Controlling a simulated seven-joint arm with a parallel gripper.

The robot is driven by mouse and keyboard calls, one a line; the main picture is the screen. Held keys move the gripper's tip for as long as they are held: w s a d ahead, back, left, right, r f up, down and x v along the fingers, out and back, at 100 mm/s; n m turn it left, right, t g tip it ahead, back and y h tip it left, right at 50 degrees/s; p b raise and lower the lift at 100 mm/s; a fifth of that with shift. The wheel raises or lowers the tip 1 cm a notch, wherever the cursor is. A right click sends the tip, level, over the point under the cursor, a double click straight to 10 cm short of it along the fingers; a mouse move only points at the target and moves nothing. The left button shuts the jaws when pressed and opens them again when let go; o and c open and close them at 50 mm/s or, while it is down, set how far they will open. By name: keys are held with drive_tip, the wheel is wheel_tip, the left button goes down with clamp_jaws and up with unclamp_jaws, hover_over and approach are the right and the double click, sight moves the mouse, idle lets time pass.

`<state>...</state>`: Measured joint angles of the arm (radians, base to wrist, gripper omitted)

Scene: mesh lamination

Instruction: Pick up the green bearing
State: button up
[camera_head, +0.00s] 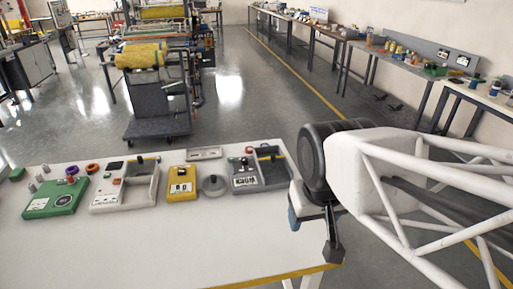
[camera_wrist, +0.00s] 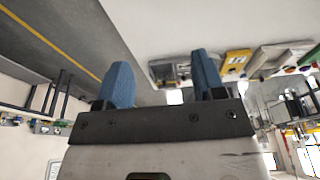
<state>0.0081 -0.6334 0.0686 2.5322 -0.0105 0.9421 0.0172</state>
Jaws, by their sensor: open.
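I cannot clearly make out a green bearing. A small green piece (camera_head: 17,174) lies at the far left back of the white table (camera_head: 150,255); its shape is too small to tell. My gripper (camera_head: 312,232) is at the table's right edge in the head view, far to the right of that piece. In the wrist view the two blue fingers of my gripper (camera_wrist: 160,75) are spread apart with nothing between them.
A machine cart (camera_head: 155,95) stands behind.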

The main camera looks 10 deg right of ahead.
drive_tip(key=w+d+m+g, duration=0.1)
drive_tip(key=w+d+m, duration=0.2)
drive_tip(key=w, duration=2.9)
drive_tip(key=w+d+f+m, duration=0.1)
drive_tip(key=w+f, duration=0.5)
drive_tip(key=w, duration=0.3)
drive_tip(key=w+d+f+m+g, duration=0.1)
drive_tip(key=w+d+f, duration=0.1)
drive_tip(key=w+f, duration=0.5)
drive_tip(key=w+d+f+m, duration=0.1)
drive_tip(key=w+f, duration=0.6)
drive_tip(key=w, duration=0.4)
drive_tip(key=shift+d+f+g, duration=0.2)
drive_tip(key=shift+f+g, duration=0.05)
drive_tip(key=shift+g, duration=0.05)
drive_tip(key=shift+w+d+f+m, duration=0.1)
drive_tip(key=shift+w+f+m, duration=0.2)
drive_tip(key=shift+f, duration=0.15)
drive_tip(key=shift+f, duration=0.15)
